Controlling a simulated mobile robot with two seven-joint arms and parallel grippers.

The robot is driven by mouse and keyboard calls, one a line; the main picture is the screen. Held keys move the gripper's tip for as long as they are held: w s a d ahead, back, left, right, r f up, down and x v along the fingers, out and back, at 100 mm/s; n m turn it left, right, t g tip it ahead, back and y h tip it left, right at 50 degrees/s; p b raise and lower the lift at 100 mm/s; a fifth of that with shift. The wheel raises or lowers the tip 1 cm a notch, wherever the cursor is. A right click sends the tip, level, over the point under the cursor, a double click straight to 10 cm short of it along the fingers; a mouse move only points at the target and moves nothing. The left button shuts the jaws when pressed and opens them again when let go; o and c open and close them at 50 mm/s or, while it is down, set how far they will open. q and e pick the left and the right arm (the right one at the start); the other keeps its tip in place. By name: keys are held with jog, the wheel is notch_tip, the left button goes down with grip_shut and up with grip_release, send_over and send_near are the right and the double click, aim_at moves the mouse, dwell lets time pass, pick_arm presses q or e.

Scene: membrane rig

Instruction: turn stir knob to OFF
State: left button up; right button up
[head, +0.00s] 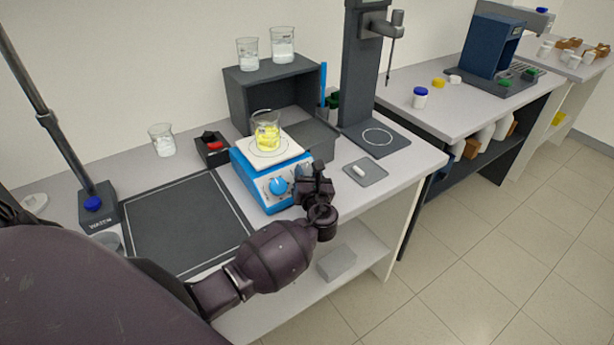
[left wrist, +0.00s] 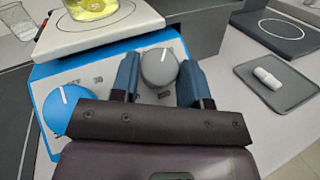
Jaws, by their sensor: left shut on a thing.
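The blue and white hotplate stirrer (head: 262,180) stands on the bench with a blue knob (head: 278,186) and a grey knob on its front panel. In the left wrist view the grey knob (left wrist: 158,66) sits between the two fingers of my left gripper (left wrist: 159,72), which is shut on it. Its white pointer line points up and slightly right. The blue knob (left wrist: 66,108) is left of the fingers, partly behind the gripper body. In the head view my left gripper (head: 306,184) covers the grey knob. My right gripper is not in view.
A beaker of yellow liquid (head: 267,136) stands on the white hotplate top. A grey tray (head: 366,173) with a small white piece is to the right. A dark mat (head: 185,222) lies left, and a dark shelf (head: 240,97) stands behind.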

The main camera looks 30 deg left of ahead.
pick_arm(q)
jog(key=n+g+y, duration=0.1)
jog(key=n+g+y+b, duration=0.1)
jog(key=n, duration=0.1)
jog(key=shift+w+d+f+n+y, duration=0.2)
jog(key=shift+n+y, duration=0.1)
jog(key=shift+n+g+y+b, duration=0.65)
jog(key=shift+n+g, duration=0.45)
jog(key=shift+g, duration=0.1)
jog(key=shift+w+d+n+g+y+b, duration=0.15)
jog(key=shift+n+g+y+b, duration=0.25)
jog(key=shift+n+g, duration=0.55)
jog(key=shift+n+g+y, duration=0.25)
jog(key=shift+n+g, duration=0.7)
jog(key=shift+n, duration=0.1)
jog(key=shift+w+r+n+g+b, duration=0.1)
jog(key=shift+n+g+b, duration=0.3)
jog(key=shift+n, duration=0.1)
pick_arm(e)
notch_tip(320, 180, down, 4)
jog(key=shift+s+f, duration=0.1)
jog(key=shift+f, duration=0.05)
